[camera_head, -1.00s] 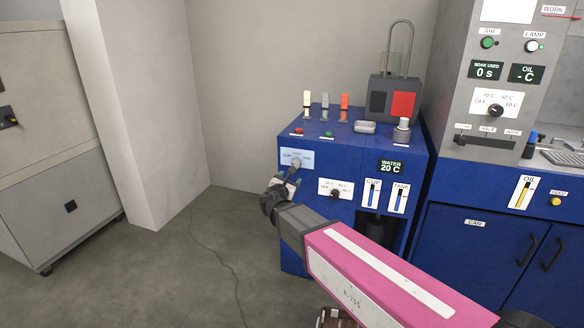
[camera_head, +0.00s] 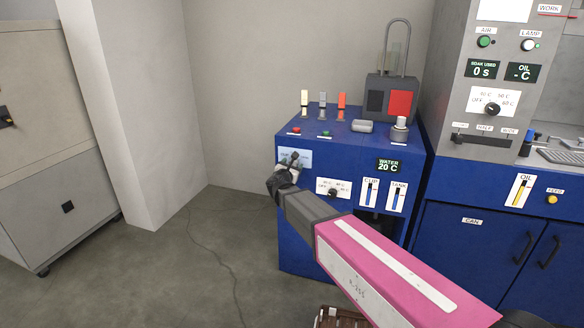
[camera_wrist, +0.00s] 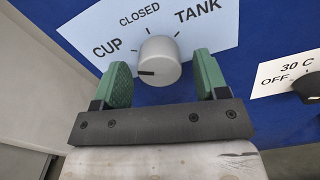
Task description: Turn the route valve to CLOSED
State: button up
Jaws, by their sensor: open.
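My gripper (camera_wrist: 164,76) is open, with one green-padded finger on each side of the knob. Gaps show between the pads and the knob. In the head view my gripper (camera_head: 286,170) is at the plate (camera_head: 304,155) on the blue cabinet's front and hides most of the knob.
A temperature dial (camera_head: 333,193) sits right of the valve, its edge also in the wrist view (camera_wrist: 310,86). A water display (camera_head: 389,166) and CUP and TANK gauges (camera_head: 396,196) are farther right.

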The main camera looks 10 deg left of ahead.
jog(key=c, duration=0.9)
jog(key=shift+m, duration=0.4)
jog(key=m, duration=1.1)
jog(key=shift+a+r, duration=0.1)
jog(key=o, duration=0.9)
